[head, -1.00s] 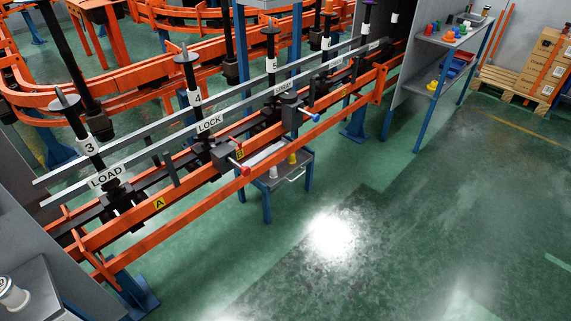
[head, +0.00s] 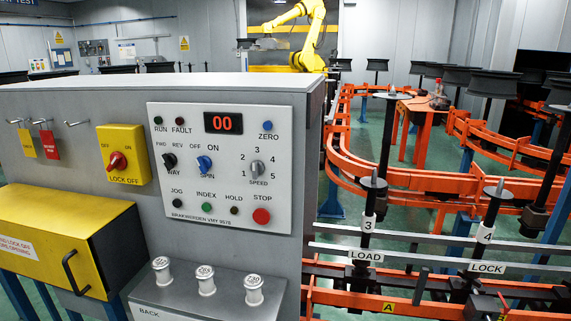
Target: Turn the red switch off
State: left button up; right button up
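The red switch (head: 117,161) is a rotary knob on a yellow box (head: 122,176) marked LOCK OFF, on the left part of the grey control panel. OFF is printed at its upper left and ON at its upper right. The knob is too small here to tell surely which mark it points to. Neither of my grippers shows in the head view, and nothing covers the switch.
Right of the switch is a light control plate (head: 221,163) with knobs, buttons and a red 00 display (head: 223,123). Below left is a yellow cabinet (head: 47,240) with a black handle. Tags hang on hooks at left. A grey box (head: 207,297) with several white-topped posts projects in front.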

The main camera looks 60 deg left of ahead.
aim_at(119, 162)
jog(key=u, duration=2.8)
